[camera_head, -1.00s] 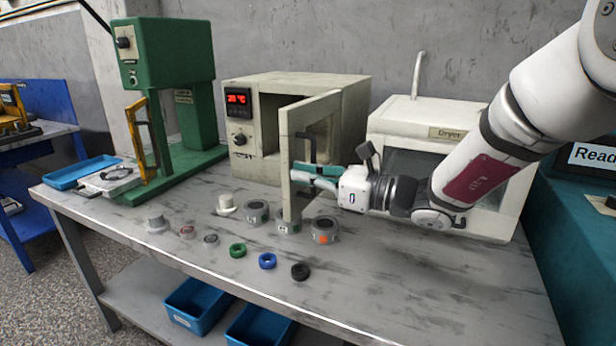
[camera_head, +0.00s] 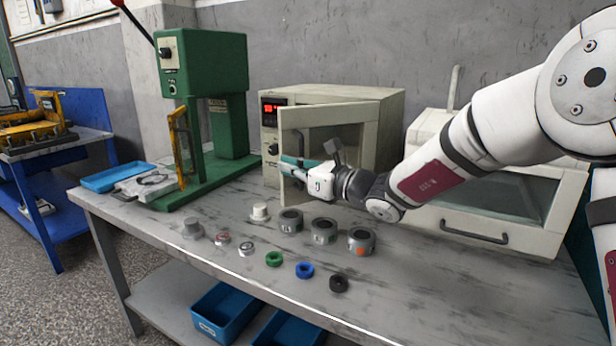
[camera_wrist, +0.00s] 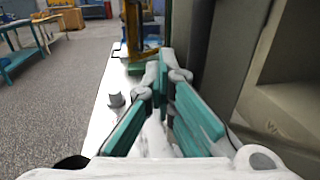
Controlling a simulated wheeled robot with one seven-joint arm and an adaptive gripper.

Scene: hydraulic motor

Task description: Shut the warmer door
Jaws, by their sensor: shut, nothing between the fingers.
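The warmer (camera_head: 391,118) is a beige box with a red display, standing at the back of the bench. Its door (camera_head: 345,112), a beige frame with a window, is ajar, with its free edge at the left standing out from the front. A dark handle (camera_head: 299,143) is on the door's outer face. My gripper (camera_head: 284,164) is shut and empty at the outer face by the handle and free edge; I cannot tell whether it touches. In the wrist view its green fingers (camera_wrist: 161,72) meet at the tips, with beige and dark surfaces close on the right.
A green press (camera_head: 205,65) stands left of the warmer, and a white dryer (camera_head: 520,215) right of it. Several rings and cups, including a blue ring (camera_head: 304,270), lie in front. The bench's front right is clear.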

